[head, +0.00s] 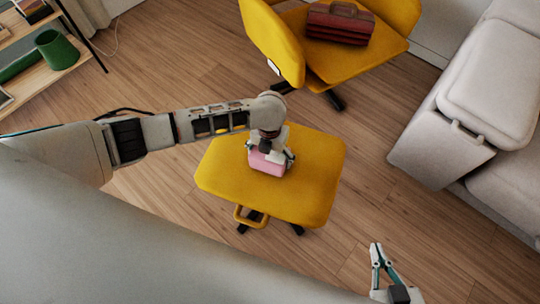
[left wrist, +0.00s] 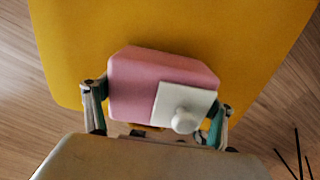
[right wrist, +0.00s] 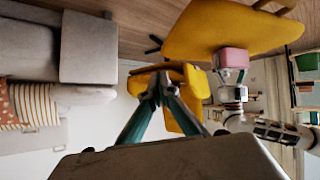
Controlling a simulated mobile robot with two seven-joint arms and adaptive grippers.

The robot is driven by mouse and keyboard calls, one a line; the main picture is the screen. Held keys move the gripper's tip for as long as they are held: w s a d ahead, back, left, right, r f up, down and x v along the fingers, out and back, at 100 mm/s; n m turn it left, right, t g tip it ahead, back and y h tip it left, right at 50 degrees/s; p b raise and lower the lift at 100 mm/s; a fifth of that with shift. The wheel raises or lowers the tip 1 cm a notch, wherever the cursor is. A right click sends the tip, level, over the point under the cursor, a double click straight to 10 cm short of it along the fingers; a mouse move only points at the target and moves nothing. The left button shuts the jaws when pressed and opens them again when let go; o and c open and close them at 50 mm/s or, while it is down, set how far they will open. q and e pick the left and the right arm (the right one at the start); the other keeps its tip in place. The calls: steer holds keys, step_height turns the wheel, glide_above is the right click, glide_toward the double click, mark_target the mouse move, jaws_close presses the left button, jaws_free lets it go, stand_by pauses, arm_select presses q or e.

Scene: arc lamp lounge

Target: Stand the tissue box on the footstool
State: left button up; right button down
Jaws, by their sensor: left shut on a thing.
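The tissue box is pink with a white panel and knob on one side. In the left wrist view the tissue box (left wrist: 165,75) sits between the fingers of my left gripper (left wrist: 155,115), which is shut on it. In the head view the tissue box (head: 266,163) is over the middle of the yellow footstool (head: 315,190), with my left gripper (head: 271,150) above it. In the right wrist view the box (right wrist: 232,58) appears at the footstool's seat surface; I cannot tell whether it bears fully on it. My right gripper (head: 377,254) holds nothing, its fingertips close together, off to the footstool's lower right.
A yellow chair (head: 270,40) with a dark red bag (head: 340,22) stands behind the footstool. A grey sofa (head: 440,140) is on the right. A shelf (head: 40,78) with a green pot (head: 57,50) is at upper left. Wooden floor is clear between footstool and sofa.

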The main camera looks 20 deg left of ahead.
arm_select(q)
steer(key=o, duration=1.4)
steer(key=shift+f, duration=0.1)
